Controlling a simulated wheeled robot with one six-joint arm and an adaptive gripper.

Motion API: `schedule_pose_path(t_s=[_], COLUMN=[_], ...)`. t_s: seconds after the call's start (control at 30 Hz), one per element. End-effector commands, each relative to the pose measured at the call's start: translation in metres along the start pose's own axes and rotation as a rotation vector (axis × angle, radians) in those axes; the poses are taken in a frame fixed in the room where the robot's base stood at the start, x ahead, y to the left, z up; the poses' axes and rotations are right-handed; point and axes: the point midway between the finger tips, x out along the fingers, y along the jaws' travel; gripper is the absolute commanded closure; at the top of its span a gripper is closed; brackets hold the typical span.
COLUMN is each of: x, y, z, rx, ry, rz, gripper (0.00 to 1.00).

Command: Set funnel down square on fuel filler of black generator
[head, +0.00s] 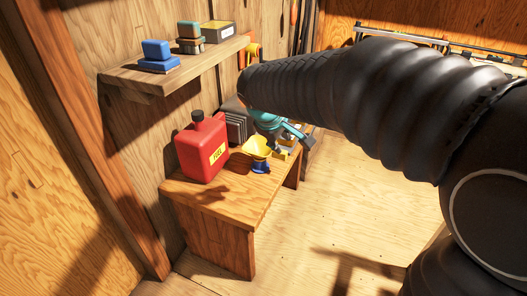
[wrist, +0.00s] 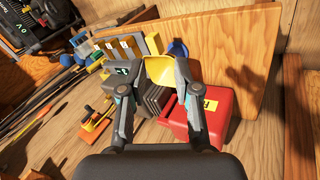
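The yellow funnel (head: 257,147) is near the front edge of the bench, wide mouth up, above or on a small blue piece (head: 261,167). In the wrist view the funnel (wrist: 160,71) appears between my spread fingers, closer to the right one. My gripper (wrist: 150,72) is open; I see no clear grip on the funnel. In the head view my gripper (head: 284,136) is just right of the funnel. The dark, ribbed generator (head: 237,121) stands behind the funnel, partly covered by my gripper; it also shows in the wrist view (wrist: 155,101). Its filler cannot be made out.
A red fuel can (head: 201,150) stands on the wooden bench (head: 205,197), left of the funnel. A wall shelf (head: 145,83) with small boxes hangs above. Yellow items lie beside the gripper. The floor (head: 330,215) right of the bench is mostly clear.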

Motion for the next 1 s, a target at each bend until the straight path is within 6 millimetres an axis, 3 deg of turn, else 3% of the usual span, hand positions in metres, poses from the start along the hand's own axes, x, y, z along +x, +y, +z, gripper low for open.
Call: schedule_pose_path(t_s=[0.1, 0.33, 0.53, 0.8, 1.0], x=[0.022, 0.043, 0.057, 0.105, 0.129], y=[-0.018, -0.039, -0.044, -0.041, -0.039], z=[-0.041, -0.089, -0.099, -0.099, -0.1], rx=[-0.118, -0.256, -0.285, -0.283, -0.284], ry=[0.004, 0.013, 0.013, 0.013, 0.014], rz=[0.024, 0.063, 0.072, 0.07, 0.071], gripper=[0.68, 0.68, 0.68, 0.68, 0.68])
